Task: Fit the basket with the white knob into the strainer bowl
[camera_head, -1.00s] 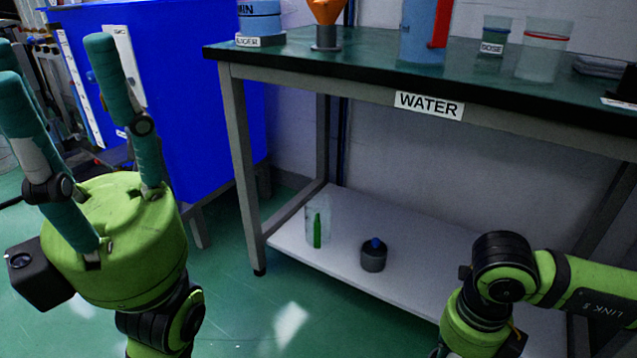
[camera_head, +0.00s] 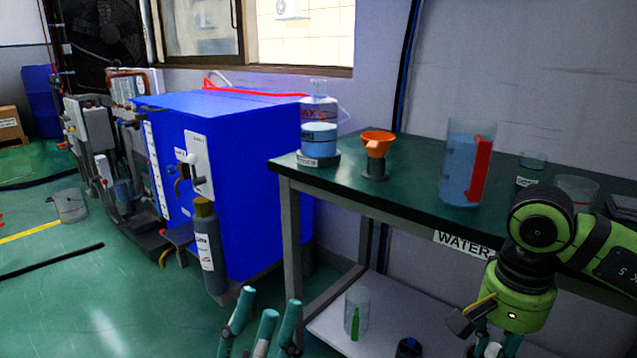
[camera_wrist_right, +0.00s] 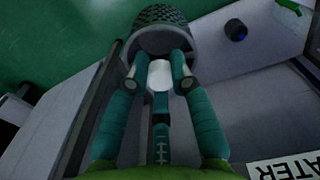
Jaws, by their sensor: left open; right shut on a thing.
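The dark mesh basket (camera_wrist_right: 160,14) shows at the top of the right wrist view. Its white knob (camera_wrist_right: 160,76) sits between the teal fingers of my right gripper (camera_wrist_right: 166,62), which is shut on it. In the head view my right gripper (camera_head: 491,344) is at the bottom right, in front of the table, mostly cut off by the frame edge; the basket is out of sight there. My left gripper (camera_head: 264,328) is open and empty at the bottom centre, only its fingers showing. I cannot make out the strainer bowl with certainty in either view.
The green-topped table (camera_head: 410,190) carries an orange funnel (camera_head: 377,145), a bottle (camera_head: 319,140) and a blue-filled beaker (camera_head: 462,165). Its lower shelf (camera_head: 335,325) holds a clear beaker with a green object and a blue-knobbed dark pot (camera_head: 409,347). A blue cabinet (camera_head: 250,150) stands left.

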